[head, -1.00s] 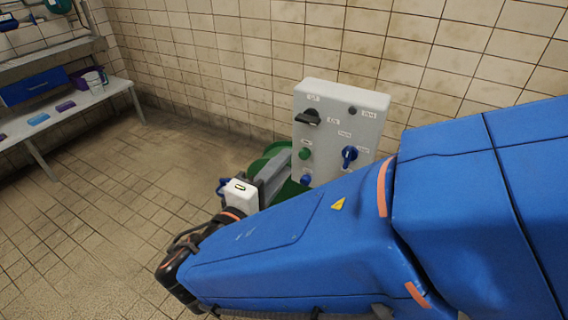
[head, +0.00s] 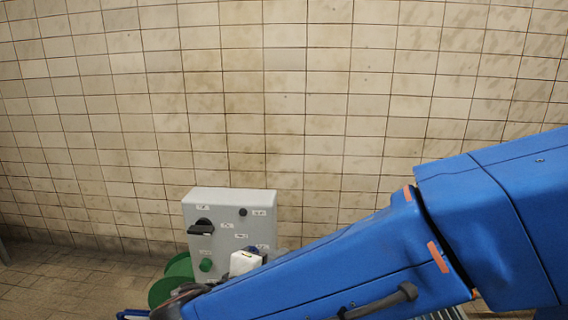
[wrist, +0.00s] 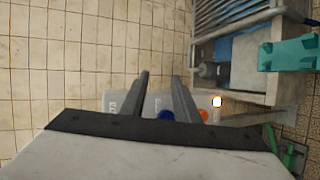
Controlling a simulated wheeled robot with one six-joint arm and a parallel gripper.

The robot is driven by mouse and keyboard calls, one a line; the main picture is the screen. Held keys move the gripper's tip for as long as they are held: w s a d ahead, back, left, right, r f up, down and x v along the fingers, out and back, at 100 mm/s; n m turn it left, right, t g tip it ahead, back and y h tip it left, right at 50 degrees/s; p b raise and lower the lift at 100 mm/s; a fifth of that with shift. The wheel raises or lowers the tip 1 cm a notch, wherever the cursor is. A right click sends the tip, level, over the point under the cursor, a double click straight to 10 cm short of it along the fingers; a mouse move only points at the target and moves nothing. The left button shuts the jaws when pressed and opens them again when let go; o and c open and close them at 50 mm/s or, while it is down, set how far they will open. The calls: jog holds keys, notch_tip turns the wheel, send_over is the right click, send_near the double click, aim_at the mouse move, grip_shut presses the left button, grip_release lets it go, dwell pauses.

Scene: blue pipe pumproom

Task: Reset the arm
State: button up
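My gripper (wrist: 161,76) shows in the wrist view as two dark parallel fingers with a clear gap between them. It is open, and nothing is held in the gap. My blue arm (head: 340,265) reaches across the lower right of the head view toward the control box, and its far end is cut off by the bottom edge. In the head view the fingers cannot be made out.
A grey control box (head: 229,210) with a black switch and green button stands near the tiled wall, partly behind my arm. A green round object (head: 172,278) sits beside it. The wrist view shows a bench (wrist: 245,60) and a teal object (wrist: 290,53).

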jog(key=s+d+f+m+g, duration=0.2)
jog(key=d+g, duration=0.1)
jog(key=d, duration=0.6)
jog(key=s+d+f+m+g+y, duration=0.1)
jog(key=d+m+g, duration=0.2)
jog(key=d, duration=0.5)
jog(key=s+d+f+m+g, duration=0.2)
jog(key=d+g, duration=0.1)
jog(key=d, duration=0.6)
jog(key=s+d+m+t+y, duration=0.1)
jog(key=s+d+m+y, duration=0.3)
jog(key=s, duration=0.3)
jog(key=shift+d+f+m+y, duration=0.25)
jog(key=shift+m+y, duration=0.55)
jog(key=shift+m, duration=0.1)
jog(key=shift+s, duration=0.1)
